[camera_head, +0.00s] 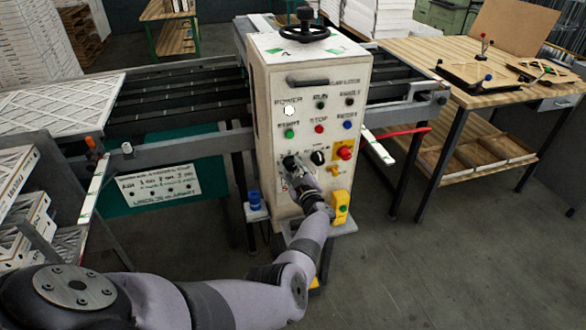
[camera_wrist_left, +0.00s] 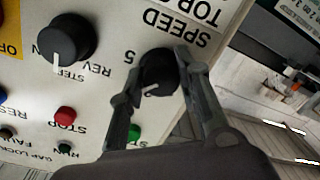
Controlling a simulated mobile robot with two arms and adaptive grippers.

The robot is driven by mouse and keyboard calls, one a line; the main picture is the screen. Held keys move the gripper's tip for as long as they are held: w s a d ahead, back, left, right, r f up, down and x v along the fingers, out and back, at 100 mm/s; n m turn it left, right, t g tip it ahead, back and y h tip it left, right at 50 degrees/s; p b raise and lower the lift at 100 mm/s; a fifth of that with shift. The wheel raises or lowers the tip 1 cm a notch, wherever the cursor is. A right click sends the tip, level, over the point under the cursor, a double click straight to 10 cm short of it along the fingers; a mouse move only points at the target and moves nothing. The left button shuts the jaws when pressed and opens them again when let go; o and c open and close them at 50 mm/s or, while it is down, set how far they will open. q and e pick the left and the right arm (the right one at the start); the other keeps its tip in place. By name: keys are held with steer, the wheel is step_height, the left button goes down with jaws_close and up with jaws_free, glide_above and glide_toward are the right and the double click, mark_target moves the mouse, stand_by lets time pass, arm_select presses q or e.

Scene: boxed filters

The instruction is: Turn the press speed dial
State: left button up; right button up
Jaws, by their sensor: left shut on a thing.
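The press control panel (camera_head: 340,105) is a cream cabinet face with labelled buttons. My left gripper (camera_head: 292,162) reaches its lower left part. In the left wrist view the black speed dial (camera_wrist_left: 158,72), with a white pointer line, sits between the fingers of my left gripper (camera_wrist_left: 160,80), under the upside-down word SPEED. The fingers are shut on the dial. A second black knob (camera_wrist_left: 66,40) is beside it; in the head view it is the dark knob (camera_head: 317,157) to the right of my gripper. My right gripper is not in view.
A red button (camera_head: 344,153) and a yellow box with a green button (camera_head: 341,207) are right of my gripper. A blue cup-like item (camera_head: 254,199) is at the left. A wooden workbench (camera_head: 480,60) stands right, a roller conveyor (camera_head: 180,95) left.

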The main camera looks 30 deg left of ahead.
arm_select(q)
steer(key=shift+d+f, duration=0.1)
steer(key=shift+f, duration=0.05)
steer(key=o, duration=1.1)
steer(key=shift+o, duration=0.2)
